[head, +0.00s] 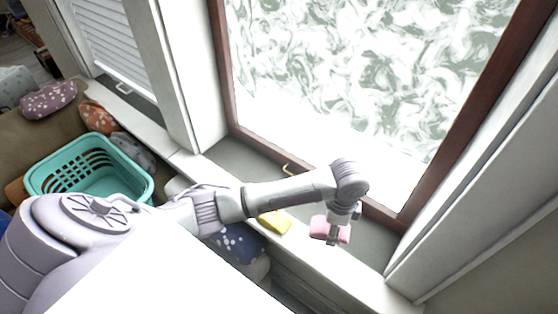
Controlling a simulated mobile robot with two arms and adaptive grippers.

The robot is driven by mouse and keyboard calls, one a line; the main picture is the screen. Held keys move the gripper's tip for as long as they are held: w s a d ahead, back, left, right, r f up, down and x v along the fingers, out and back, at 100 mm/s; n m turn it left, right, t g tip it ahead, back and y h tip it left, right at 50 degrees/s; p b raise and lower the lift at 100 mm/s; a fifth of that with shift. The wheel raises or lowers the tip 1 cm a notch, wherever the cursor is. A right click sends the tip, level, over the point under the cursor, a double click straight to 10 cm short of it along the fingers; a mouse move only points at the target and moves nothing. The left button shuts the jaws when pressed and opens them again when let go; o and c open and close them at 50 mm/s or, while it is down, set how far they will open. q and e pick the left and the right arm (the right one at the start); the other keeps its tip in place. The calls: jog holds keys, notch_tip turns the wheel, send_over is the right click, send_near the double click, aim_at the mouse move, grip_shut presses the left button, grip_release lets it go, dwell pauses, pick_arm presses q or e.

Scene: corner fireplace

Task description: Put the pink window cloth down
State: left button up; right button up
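The pink window cloth (318,227) is a small pink block in the head view, right of centre, above the light window sill. My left arm reaches in from the left, and my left gripper (332,238) points down at the cloth. Pink shows on both sides of the fingers, so the gripper looks shut on it. The gripper partly hides the cloth. I cannot tell for sure whether the cloth touches the sill (354,260). My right gripper is not in view.
A yellow cloth or sponge (275,222) lies on the sill, left of the pink cloth. The brown-framed window (350,80) has white smears. A teal basket (60,182) stands at the left among cushions (48,99). The sill right of the gripper is bare.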

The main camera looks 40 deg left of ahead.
pick_arm(q)
jog(key=shift+s+d+f, duration=0.1)
jog(key=shift+d+f, duration=0.05)
jog(key=shift+f, duration=0.6)
send_over(327, 249)
notch_tip(327, 249, down, 4)
jog(key=shift+f, duration=0.1)
notch_tip(327, 249, down, 4)
jog(key=shift+f, duration=0.1)
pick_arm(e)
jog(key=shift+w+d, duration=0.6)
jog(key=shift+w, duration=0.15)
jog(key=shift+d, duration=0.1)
pick_arm(q)
jog(key=shift+s+f, duration=0.1)
jog(key=shift+f, duration=0.1)
jog(key=o, duration=1.1)
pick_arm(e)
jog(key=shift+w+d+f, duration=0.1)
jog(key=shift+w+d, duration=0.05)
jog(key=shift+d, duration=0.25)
pick_arm(q)
jog(key=shift+r, duration=0.1)
